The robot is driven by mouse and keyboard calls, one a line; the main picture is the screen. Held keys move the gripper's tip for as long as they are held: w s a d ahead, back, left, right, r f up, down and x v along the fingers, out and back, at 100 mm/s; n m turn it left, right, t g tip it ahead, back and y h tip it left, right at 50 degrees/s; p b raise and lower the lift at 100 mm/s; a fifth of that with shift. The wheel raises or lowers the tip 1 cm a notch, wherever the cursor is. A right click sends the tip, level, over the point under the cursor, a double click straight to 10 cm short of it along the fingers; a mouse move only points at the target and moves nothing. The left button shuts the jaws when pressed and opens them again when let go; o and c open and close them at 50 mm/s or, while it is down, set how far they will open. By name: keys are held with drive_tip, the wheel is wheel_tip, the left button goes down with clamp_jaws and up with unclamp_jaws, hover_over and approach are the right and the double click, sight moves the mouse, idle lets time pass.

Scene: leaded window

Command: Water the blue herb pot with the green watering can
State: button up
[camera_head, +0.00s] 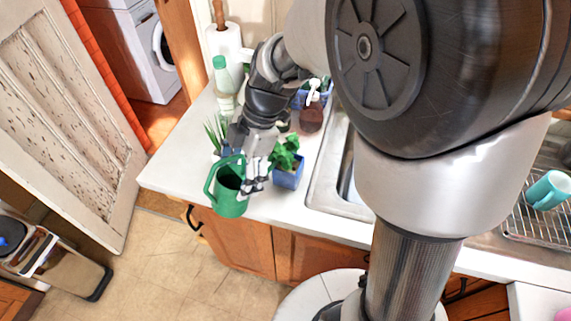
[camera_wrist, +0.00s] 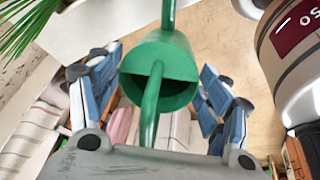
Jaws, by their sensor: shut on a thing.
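The green watering can (camera_head: 228,196) is in my gripper (camera_head: 254,182) in the head view, in front of the counter's front edge, with the cabinet doors behind it. The can (camera_wrist: 160,88) also fills the middle of the wrist view, its handle running between the two blue-padded fingers of my gripper (camera_wrist: 158,100). My gripper is shut on it; the exact finger contact is hard to see. The blue herb pot (camera_head: 288,180), with a leafy green herb, stands on the counter just right of my gripper, apart from the can.
A spiky plant (camera_head: 212,132) is behind the can, partly hidden by my arm. A brown soap bottle (camera_head: 311,118), a green-capped bottle (camera_head: 223,82) and a paper towel roll (camera_head: 224,42) stand farther back. The sink (camera_head: 334,180) lies right of the pot.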

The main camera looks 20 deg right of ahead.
sight(235, 159)
idle(0.3)
drive_tip(key=shift+s+a+f+t+h+b, duration=0.1)
drive_tip(key=shift+a+f+t+h+b, duration=0.1)
drive_tip(key=shift+f+h+b, duration=0.3)
drive_tip(key=shift+a+f+t+h+b, duration=0.1)
drive_tip(key=shift+f+t+h+b, duration=0.15)
drive_tip(key=shift+f, duration=0.4)
drive_tip(key=shift+r, duration=0.1)
drive_tip(key=shift+a+p+v, duration=0.2)
drive_tip(key=shift+p+v, duration=0.5)
drive_tip(key=shift+v, duration=0.25)
drive_tip(key=shift+a+p+v, duration=0.25)
drive_tip(key=shift+p+v, duration=0.45)
drive_tip(key=shift+v, duration=0.25)
drive_tip(key=shift+a+p+v, duration=0.2)
drive_tip(key=shift+p+v, duration=0.5)
drive_tip(key=shift+v, duration=0.25)
drive_tip(key=shift+r, duration=0.15)
